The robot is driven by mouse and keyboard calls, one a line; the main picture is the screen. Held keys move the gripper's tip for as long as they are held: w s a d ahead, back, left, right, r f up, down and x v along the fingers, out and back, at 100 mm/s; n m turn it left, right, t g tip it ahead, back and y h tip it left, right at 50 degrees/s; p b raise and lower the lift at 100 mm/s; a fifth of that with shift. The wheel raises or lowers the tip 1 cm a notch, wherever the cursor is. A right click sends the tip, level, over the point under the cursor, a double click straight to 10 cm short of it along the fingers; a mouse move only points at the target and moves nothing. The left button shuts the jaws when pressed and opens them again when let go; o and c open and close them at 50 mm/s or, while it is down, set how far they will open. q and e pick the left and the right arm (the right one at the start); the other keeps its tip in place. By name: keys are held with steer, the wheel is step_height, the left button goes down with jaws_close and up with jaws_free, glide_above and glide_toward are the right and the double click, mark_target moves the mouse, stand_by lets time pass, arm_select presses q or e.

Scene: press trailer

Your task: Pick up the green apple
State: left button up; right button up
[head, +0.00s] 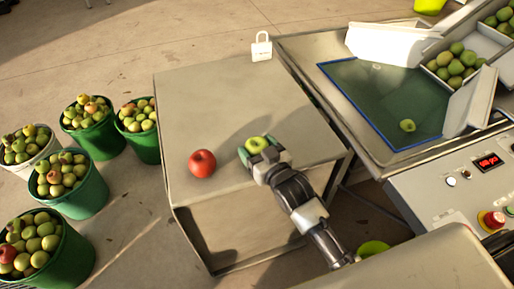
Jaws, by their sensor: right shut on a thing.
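The green apple (256,144) is on or just above the top of the grey table (195,103); I cannot tell whether it touches the surface. My right gripper (256,150) is shut on it, with green fingertips at its sides. Its upper part shows between the fingers. A red apple (202,163) sits on the table to the left of the gripper, apart from it. My left gripper is not in view.
Several buckets of apples, such as a green one (88,199), stand on the floor at the left. A press machine with a green mat (385,100) and another green apple (407,125) is at the right. A white padlock-shaped object (261,47) stands at the table's back edge.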

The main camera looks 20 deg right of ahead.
mark_target(257, 141)
steer(key=shift+r, duration=0.7)
step_height(257, 141, up, 3)
steer(key=shift+f, duration=0.2)
steer(key=s+d+r+p, duration=0.1)
steer(key=s+d+r, duration=0.4)
steer(key=d, duration=0.5)
step_height(257, 141, up, 2)
steer(key=shift+s+r, duration=0.1)
steer(key=shift+s, duration=0.25)
steer(key=shift+d, duration=0.1)
